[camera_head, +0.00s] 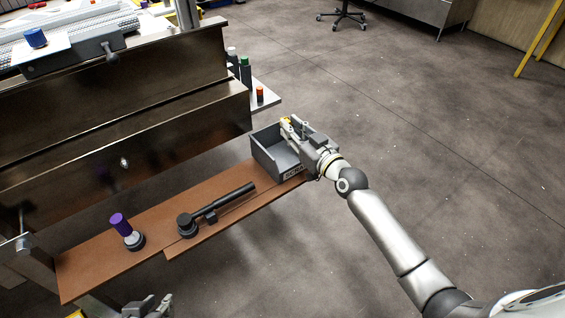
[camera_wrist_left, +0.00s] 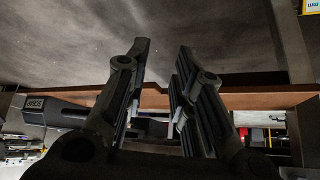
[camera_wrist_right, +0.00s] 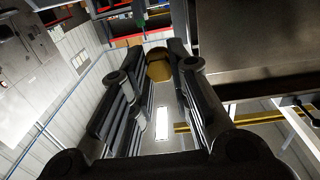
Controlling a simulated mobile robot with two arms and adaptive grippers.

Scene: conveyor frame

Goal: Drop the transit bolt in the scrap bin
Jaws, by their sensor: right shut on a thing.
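The grey scrap bin (camera_head: 266,160), with "SCRAP" partly visible on its front, stands at the right end of the brown shelf. My right gripper (camera_head: 289,126) is over the bin's far right side. It is shut on a yellow-brass piece, seemingly the transit bolt (camera_head: 285,121). The bolt's round end (camera_wrist_right: 158,65) shows between the fingertips of the right gripper (camera_wrist_right: 164,52) in the right wrist view. My left gripper (camera_head: 148,306) is low at the bottom edge, in front of the shelf. In the left wrist view the left gripper (camera_wrist_left: 163,52) has its fingers apart and empty.
On the brown shelf (camera_head: 90,262) lie a black long-handled tool (camera_head: 215,204) and a purple-topped piece (camera_head: 122,226). Dark conveyor beams (camera_head: 160,130) rise behind. A small side shelf (camera_head: 262,103) holds several capped bottles.

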